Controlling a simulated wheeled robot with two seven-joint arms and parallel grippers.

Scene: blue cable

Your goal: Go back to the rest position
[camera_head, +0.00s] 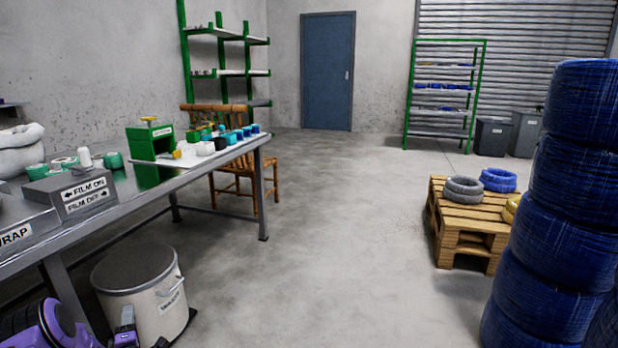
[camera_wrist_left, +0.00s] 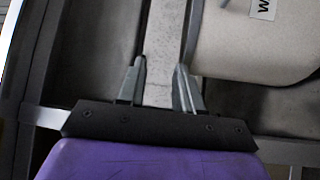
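My purple left arm comes in at the bottom left of the head view, low beside the table and close to the cream waste bin (camera_head: 145,295). In the left wrist view my left gripper (camera_wrist_left: 160,68) has its two grey fingers apart with nothing between them, only floor behind. The bin (camera_wrist_left: 250,45) also shows at the top right of that view. My right gripper is not in view. A tall stack of blue cable coils (camera_head: 570,190) stands at the right of the head view.
A metal table (camera_head: 215,167) with a green device (camera_head: 150,142) and film boxes (camera_head: 82,195) runs along the left. A wooden pallet (camera_head: 468,222) with a few coils stands right. Open floor (camera_head: 330,230) lies between. Shelves, a blue door and bins are at the back.

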